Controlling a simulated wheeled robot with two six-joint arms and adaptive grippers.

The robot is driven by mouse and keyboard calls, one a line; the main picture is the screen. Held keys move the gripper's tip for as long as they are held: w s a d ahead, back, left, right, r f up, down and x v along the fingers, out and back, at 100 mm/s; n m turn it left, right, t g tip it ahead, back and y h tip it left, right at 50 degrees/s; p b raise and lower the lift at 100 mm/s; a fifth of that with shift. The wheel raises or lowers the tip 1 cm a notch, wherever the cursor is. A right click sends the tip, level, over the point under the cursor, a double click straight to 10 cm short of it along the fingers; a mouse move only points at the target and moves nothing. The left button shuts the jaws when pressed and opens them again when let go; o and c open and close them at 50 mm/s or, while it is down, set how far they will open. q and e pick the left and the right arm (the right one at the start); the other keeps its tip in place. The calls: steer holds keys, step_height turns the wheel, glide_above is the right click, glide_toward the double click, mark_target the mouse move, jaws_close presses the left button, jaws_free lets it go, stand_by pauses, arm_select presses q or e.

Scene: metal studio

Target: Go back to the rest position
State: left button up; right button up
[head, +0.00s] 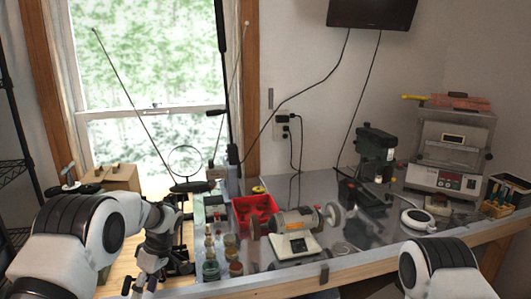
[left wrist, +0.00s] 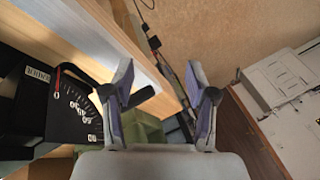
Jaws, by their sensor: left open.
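My left arm comes in from the left of the head view and bends down at the front left edge of the bench. My left gripper (head: 140,284) hangs low there, partly cut off by the bottom of the picture. The left wrist view shows its two fingers (left wrist: 164,92) spread apart with nothing between them. Only a white and black part of my right arm shows at the lower right of the head view. My right gripper is out of view.
The metal-topped workbench (head: 345,262) holds a bench grinder (head: 296,222), a red bin (head: 243,212), small jars, a dark green machine (head: 375,150) and a grey device (head: 452,150). A black dial gauge (left wrist: 75,110) is at the left of the left wrist view, near the fingers.

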arm_select(q)
steer(key=s+d+f+m+g+h+b, duration=0.1)
steer(key=s+d+f+m+h, duration=0.15)
steer(key=s+f, duration=1)
steer(key=s+d+f+m+g+h, duration=0.1)
steer(key=s+d+f+m+g, duration=0.15)
steer(key=s+f, duration=1)
steer(key=s+d+r+m+t, duration=0.1)
steer(key=s+m+t, duration=0.15)
steer(key=s, duration=0.55)
steer(key=s+r+m+t, duration=0.1)
steer(key=s+r+m, duration=0.15)
steer(key=s, duration=0.55)
steer(key=w+m+t, duration=0.2)
steer(key=m, duration=0.1)
steer(key=w+m+t, duration=0.1)
steer(key=w, duration=0.1)
steer(key=shift+f, duration=0.25)
steer(key=shift+c, duration=0.4)
